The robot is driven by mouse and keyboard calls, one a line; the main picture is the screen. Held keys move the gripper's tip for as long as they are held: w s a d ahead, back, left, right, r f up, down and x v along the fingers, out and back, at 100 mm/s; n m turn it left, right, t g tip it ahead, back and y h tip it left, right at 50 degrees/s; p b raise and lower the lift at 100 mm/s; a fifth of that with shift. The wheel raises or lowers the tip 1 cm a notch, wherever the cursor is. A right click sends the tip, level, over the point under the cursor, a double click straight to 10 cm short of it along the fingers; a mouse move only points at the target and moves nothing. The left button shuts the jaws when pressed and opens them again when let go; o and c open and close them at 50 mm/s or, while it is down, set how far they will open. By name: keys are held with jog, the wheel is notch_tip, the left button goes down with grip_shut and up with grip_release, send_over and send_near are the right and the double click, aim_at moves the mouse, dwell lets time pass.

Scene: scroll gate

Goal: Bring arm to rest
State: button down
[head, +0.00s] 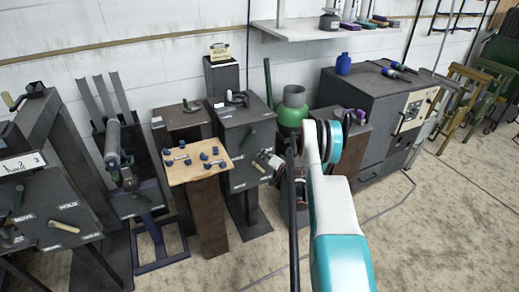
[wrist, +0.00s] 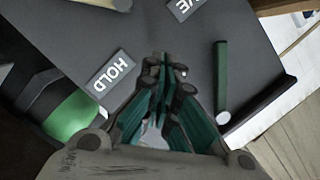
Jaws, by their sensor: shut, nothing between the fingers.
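My arm, white and teal, reaches up from the lower middle of the head view, bent at its elbow. My gripper (head: 268,159) is at its far end, in front of a dark grey cabinet (head: 237,117). In the wrist view my gripper (wrist: 172,68) is shut and empty, its fingertips together over a dark panel. A HOLD label (wrist: 114,72) lies left of the fingertips and a green lever (wrist: 221,80) lies right of them. I cannot tell how far the fingertips are from the panel.
A wooden board with blue knobs (head: 198,162) stands left of the gripper. A green bottle-shaped vessel (head: 292,108) stands behind the arm. Other dark machines stand left (head: 45,170) and right (head: 375,105). A shelf (head: 325,30) hangs above. The floor (head: 440,220) at right is clear.

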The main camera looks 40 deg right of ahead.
jog(key=s+f+b, duration=0.1)
jog(key=s, duration=0.5)
jog(key=shift+b, duration=0.4)
jog(key=shift+s, duration=0.1)
